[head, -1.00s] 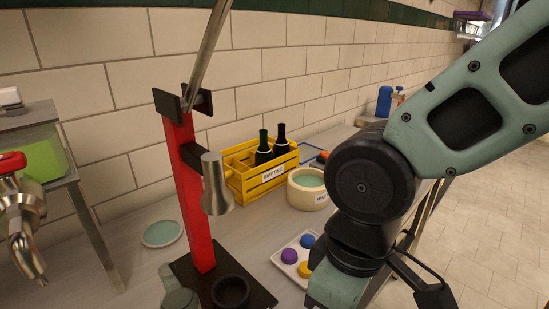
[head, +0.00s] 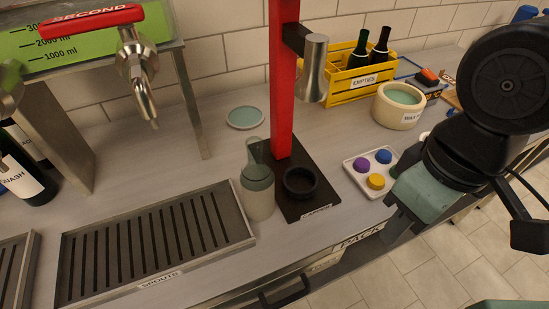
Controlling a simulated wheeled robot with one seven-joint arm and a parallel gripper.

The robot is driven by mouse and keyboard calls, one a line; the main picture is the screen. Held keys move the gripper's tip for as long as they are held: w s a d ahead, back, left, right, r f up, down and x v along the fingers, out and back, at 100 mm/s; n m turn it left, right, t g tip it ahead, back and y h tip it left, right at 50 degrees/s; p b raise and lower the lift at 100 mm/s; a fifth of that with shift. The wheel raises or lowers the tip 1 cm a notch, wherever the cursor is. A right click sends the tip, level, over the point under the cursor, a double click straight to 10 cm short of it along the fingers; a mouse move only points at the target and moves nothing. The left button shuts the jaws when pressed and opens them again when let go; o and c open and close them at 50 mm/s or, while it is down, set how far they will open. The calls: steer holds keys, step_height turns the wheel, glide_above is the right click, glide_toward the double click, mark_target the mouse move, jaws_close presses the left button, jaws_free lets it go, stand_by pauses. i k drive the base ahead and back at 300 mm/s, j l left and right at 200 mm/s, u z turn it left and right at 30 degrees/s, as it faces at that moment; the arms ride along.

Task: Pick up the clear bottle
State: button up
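The clear bottle (head: 258,183) stands upright on the counter, just left of the black base of the red capper stand. It looks see-through, with a pale greenish body and a narrow neck. My gripper (head: 401,222) is on the right in the head view, in front of the counter edge near the white tray of caps, well apart from the bottle. It is seen partly from behind, and its fingertips do not show clearly enough to tell whether it is open or shut.
The red capper (head: 283,80) rises close beside the bottle. A drip tray (head: 235,213) marked SPOUTS lies to the left, under a tap (head: 140,75). Behind are a teal saucer (head: 245,117), a yellow EMPTIES crate (head: 341,93) and a cream pot (head: 399,118). The cap tray (head: 366,184) is right.

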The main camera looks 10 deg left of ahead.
mark_target(256, 177)
steer(key=k+j+u, duration=0.6)
steer(key=j+u, duration=0.35)
steer(key=l, duration=0.15)
